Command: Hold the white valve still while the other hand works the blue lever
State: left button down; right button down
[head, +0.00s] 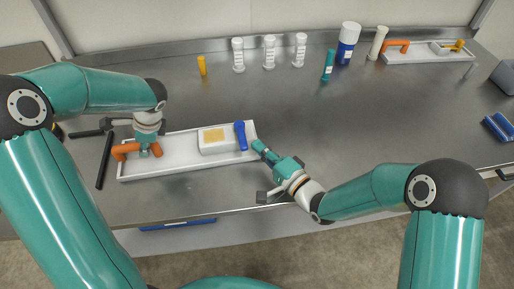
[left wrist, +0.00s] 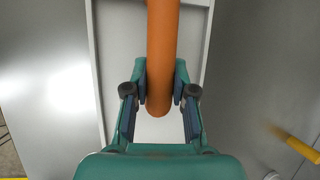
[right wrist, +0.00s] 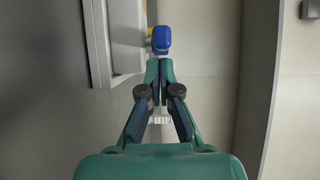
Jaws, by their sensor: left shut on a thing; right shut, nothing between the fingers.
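The white valve is a white block (head: 213,147) with a yellow-tan label, set on a long white base (head: 180,161). The blue lever (head: 240,135) is at the block's right end; its blue end also shows in the right wrist view (right wrist: 162,39). An orange handle (head: 124,149) stands at the base's left end. My left gripper (head: 145,152) is shut on this handle, with a finger on each side of the orange bar (left wrist: 160,50) in the left wrist view. My right gripper (head: 259,147) is shut and empty, its tips close beside the lever; I cannot tell whether they touch.
A similar white base (head: 425,57) with orange handle and yellow lever lies at the back right. The middle of the steel table is clear.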

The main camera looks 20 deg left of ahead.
jog(key=d, duration=0.1)
jog(key=w+d, duration=0.1)
jog(key=d, duration=0.1)
jog(key=shift+w+f, duration=0.1)
jog(key=shift+w, duration=0.2)
jog(key=s+d, duration=0.6)
jog(key=shift+s+d, duration=0.25)
jog(key=shift+d, duration=0.15)
pick_arm(q)
jog(key=c, duration=0.6)
grip_release()
jog(key=shift+c, duration=0.2)
jog(key=p+v, duration=0.5)
jog(key=v, duration=0.3)
pick_arm(e)
jog(key=shift+r, duration=2.7)
